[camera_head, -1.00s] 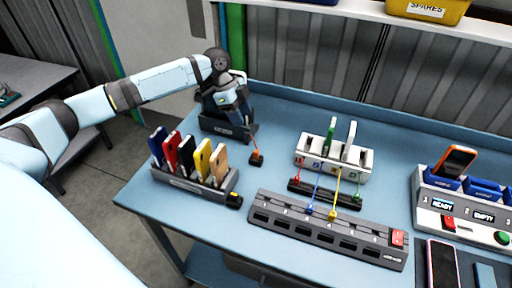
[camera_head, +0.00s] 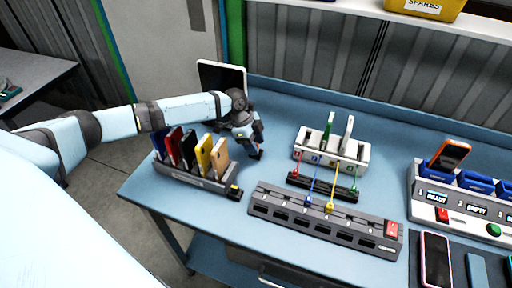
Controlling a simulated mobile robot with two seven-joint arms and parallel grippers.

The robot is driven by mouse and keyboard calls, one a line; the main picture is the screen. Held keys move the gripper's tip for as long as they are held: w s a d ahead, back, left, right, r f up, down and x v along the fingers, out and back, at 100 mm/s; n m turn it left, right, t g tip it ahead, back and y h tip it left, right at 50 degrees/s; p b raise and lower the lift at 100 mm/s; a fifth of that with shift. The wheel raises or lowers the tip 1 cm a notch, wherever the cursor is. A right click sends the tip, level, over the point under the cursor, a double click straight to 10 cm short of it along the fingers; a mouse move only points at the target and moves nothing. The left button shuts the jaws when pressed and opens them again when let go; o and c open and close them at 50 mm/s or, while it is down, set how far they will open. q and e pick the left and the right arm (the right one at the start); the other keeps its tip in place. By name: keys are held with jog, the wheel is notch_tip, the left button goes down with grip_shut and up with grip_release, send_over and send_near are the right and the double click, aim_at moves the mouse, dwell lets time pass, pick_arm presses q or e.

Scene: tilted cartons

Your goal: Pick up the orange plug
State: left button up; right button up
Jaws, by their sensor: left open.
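My left gripper (camera_head: 257,150) reaches down over the blue table, right of the rack of coloured cases, at the place where the small orange plug lay. The plug cannot be made out now; the gripper covers that spot. The gripper is open. Whether its fingers stand around the plug or touch it cannot be told. My right gripper is not in view.
A rack of coloured cases (camera_head: 191,181) stands left of the gripper. A white stand (camera_head: 330,158), a black strip with coloured plugs (camera_head: 322,187) and a long grey socket strip (camera_head: 325,226) lie to the right. A tablet (camera_head: 222,78) stands behind.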

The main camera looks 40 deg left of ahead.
pick_arm(q)
jog(key=shift+f, duration=0.1)
jog(key=shift+c, duration=0.2)
grip_shut()
notch_tip(320, 180, up, 20)
jog(key=b, duration=0.1)
jog(key=shift+b, duration=0.35)
jog(key=shift+r+p, duration=0.75)
jog(key=shift+p, duration=0.45)
dwell(0.6)
notch_tip(320, 180, up, 3)
jog(key=p, duration=0.4)
